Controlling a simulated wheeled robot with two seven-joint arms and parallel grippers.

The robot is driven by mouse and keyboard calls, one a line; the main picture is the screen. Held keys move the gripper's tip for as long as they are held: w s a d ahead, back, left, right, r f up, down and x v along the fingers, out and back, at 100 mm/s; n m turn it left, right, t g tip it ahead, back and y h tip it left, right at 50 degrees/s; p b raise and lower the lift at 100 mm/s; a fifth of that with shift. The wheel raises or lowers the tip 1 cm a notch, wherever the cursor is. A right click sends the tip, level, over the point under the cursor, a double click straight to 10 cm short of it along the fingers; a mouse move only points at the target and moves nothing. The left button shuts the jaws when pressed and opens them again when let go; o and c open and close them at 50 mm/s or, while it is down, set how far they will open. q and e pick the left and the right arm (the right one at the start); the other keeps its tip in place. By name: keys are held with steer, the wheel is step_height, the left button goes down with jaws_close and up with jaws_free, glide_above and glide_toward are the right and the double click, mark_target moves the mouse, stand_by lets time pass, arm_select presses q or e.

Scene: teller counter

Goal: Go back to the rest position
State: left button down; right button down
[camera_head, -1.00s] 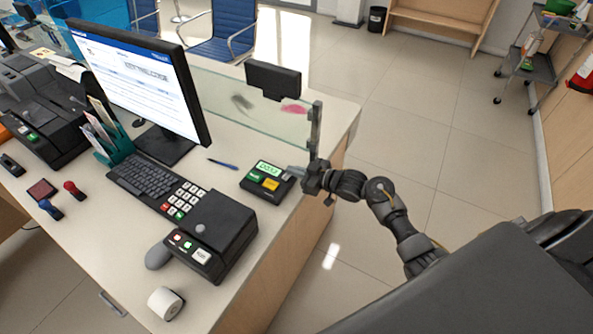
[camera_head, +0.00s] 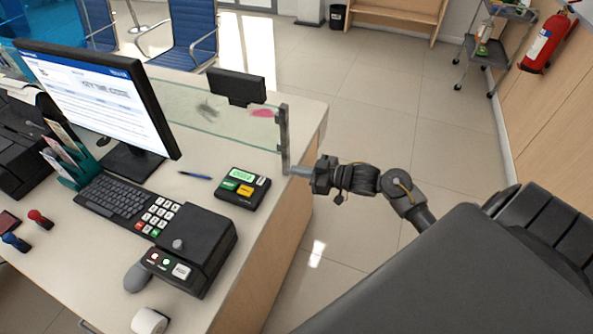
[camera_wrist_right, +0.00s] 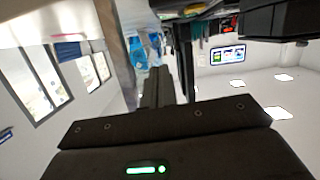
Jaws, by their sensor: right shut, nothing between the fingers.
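My right gripper (camera_head: 300,171) is shut and empty. In the head view it is beside the counter's right edge, near the metal post at the end of the glass screen (camera_head: 215,127). The small terminal with a green display (camera_head: 243,189) lies on the counter to its left, apart from it. In the right wrist view the shut fingers (camera_wrist_right: 163,88) point away from the camera, with nothing held. My left gripper is not in view.
The counter (camera_head: 215,165) holds a monitor (camera_head: 95,95), a keyboard (camera_head: 115,196), a black keypad device (camera_head: 190,250) and a paper roll (camera_head: 149,321). Open floor (camera_head: 420,125) lies right of the counter.

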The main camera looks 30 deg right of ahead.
stand_by(0.4)
steer(key=d+f+m+h, duration=0.2)
steer(key=d+f+h, duration=0.15)
steer(key=f, duration=0.55)
steer(key=d+f+m+h, duration=0.15)
steer(key=d+f, duration=0.25)
steer(key=f, duration=0.4)
steer(key=s+f+m+g+h, duration=0.1)
steer(key=s+f+g, duration=0.1)
steer(key=s+f, duration=0.5)
steer(key=s+f+g+h, duration=0.2)
steer(key=s+f, duration=0.3)
steer(key=f, duration=0.5)
steer(key=s+a+f+g, duration=0.2)
steer(key=s+f, duration=0.4)
steer(key=s, duration=0.2)
steer(key=s+a+f+g, duration=0.2)
steer(key=s+f, duration=0.3)
steer(key=s, duration=0.4)
steer(key=s+a+f+g, duration=0.1)
steer(key=s+a, duration=0.3)
steer(key=s, duration=0.4)
steer(key=s+a+f+g, duration=0.2)
steer(key=s+a+f, duration=0.1)
steer(key=s, duration=0.5)
steer(key=shift+s+a+f+g, duration=0.15)
steer(key=shift+s+a+g, duration=0.2)
steer(key=shift+a, duration=0.25)
